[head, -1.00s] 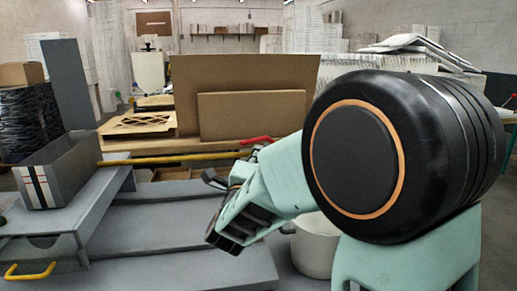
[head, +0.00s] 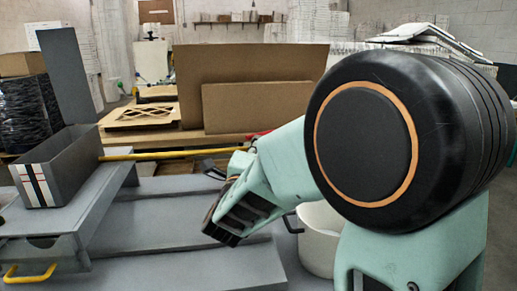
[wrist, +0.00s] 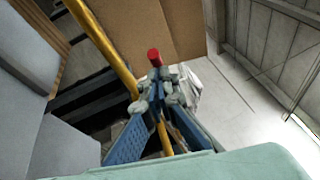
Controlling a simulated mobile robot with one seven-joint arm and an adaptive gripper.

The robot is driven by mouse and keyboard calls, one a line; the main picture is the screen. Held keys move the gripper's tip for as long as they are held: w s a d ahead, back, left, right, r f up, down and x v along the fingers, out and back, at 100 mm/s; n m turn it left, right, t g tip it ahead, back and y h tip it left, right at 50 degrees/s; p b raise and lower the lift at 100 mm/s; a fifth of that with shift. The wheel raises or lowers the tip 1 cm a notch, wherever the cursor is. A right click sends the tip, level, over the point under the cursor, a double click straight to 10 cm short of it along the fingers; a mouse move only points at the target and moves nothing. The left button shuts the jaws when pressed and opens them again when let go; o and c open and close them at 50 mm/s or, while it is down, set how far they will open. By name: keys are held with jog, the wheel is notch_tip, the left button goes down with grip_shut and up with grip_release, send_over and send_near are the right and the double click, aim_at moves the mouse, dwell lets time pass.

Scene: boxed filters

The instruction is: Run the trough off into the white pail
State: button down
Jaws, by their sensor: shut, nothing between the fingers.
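The trough (head: 68,172) is a long grey box with white, red and black stripes on its near end, standing on a grey bench at the left. A yellow pipe (head: 180,154) runs right from it, behind my gripper. A red handle (head: 262,132) shows at the pipe's right end, partly hidden by my arm. The white pail (head: 319,238) stands on the floor, partly hidden by my arm. My gripper (head: 217,168) is shut and empty near the pipe. In the wrist view, my blue fingers (wrist: 157,95) meet just below the red handle (wrist: 154,57), with the yellow pipe (wrist: 105,45) alongside.
Grey steps (head: 180,225) lie below the pipe, and a yellow grab handle (head: 30,273) is at lower left. Brown boards (head: 255,108) stand on a wooden table behind. A black-wrapped stack (head: 22,118) stands at far left.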

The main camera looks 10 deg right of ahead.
jog(key=shift+w+a+b, duration=0.55)
jog(key=shift+w+b, duration=0.1)
jog(key=shift+b, duration=0.5)
jog(key=shift+f, duration=0.1)
